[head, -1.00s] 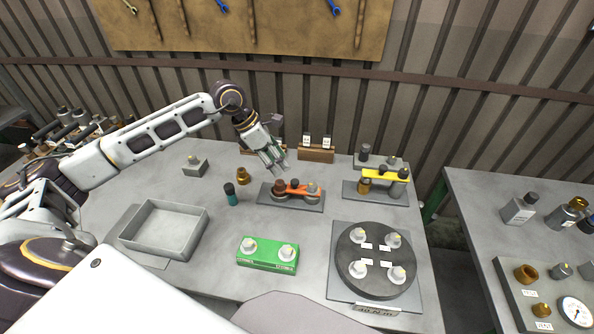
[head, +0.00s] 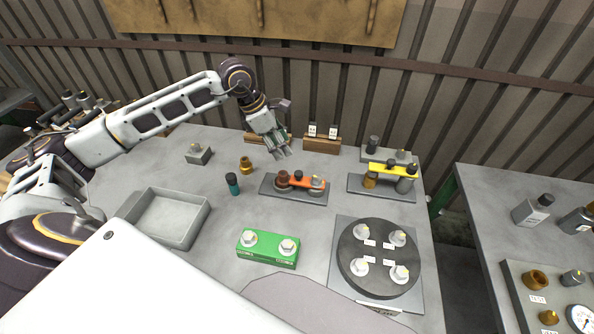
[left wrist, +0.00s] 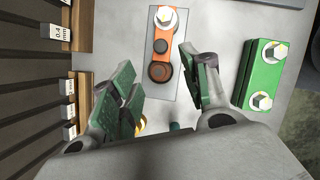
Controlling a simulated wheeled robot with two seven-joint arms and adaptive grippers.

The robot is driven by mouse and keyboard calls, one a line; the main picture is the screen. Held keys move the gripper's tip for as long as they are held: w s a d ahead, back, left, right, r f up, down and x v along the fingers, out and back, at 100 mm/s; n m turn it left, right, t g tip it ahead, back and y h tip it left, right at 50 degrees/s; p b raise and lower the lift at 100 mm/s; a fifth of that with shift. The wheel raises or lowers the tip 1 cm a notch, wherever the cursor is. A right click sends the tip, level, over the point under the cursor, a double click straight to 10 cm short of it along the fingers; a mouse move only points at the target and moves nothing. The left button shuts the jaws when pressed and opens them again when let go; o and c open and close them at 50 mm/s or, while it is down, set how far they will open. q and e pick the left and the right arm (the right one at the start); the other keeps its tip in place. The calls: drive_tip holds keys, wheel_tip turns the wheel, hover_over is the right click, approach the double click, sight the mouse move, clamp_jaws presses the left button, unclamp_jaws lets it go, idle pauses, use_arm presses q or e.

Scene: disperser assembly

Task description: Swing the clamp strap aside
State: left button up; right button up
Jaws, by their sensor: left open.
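The orange clamp strap (head: 301,181) lies across a grey base plate (head: 268,190) near the table's middle, with a dark knob on it. Its left end is at a brown round part (head: 282,178), its right end at a bolt-topped grey post (head: 317,184). In the left wrist view the orange strap (left wrist: 162,42) shows beyond the fingers. My left gripper (head: 282,153) is open and empty, above and just behind the strap's left end, apart from it. In the left wrist view its green-padded fingers (left wrist: 165,95) are spread wide. My right gripper is not in view.
A second fixture with a yellow strap (head: 389,172) stands to the right. A green block with bolts (head: 267,250), a dark round plate (head: 352,262) and an empty grey tray (head: 140,203) are nearer. A teal-capped bottle (head: 232,184) and a brass part (head: 246,165) stand left of the strap.

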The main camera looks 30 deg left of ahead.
sight(298, 173)
use_arm(q)
drive_tip(key=b+x, duration=0.4)
drive_tip(key=x, duration=0.8)
drive_tip(key=shift+s, duration=0.1)
drive_tip(key=shift+d+f, duration=0.15)
drive_tip(key=shift+f, duration=0.35)
drive_tip(key=shift+c, duration=0.4)
clamp_jaws()
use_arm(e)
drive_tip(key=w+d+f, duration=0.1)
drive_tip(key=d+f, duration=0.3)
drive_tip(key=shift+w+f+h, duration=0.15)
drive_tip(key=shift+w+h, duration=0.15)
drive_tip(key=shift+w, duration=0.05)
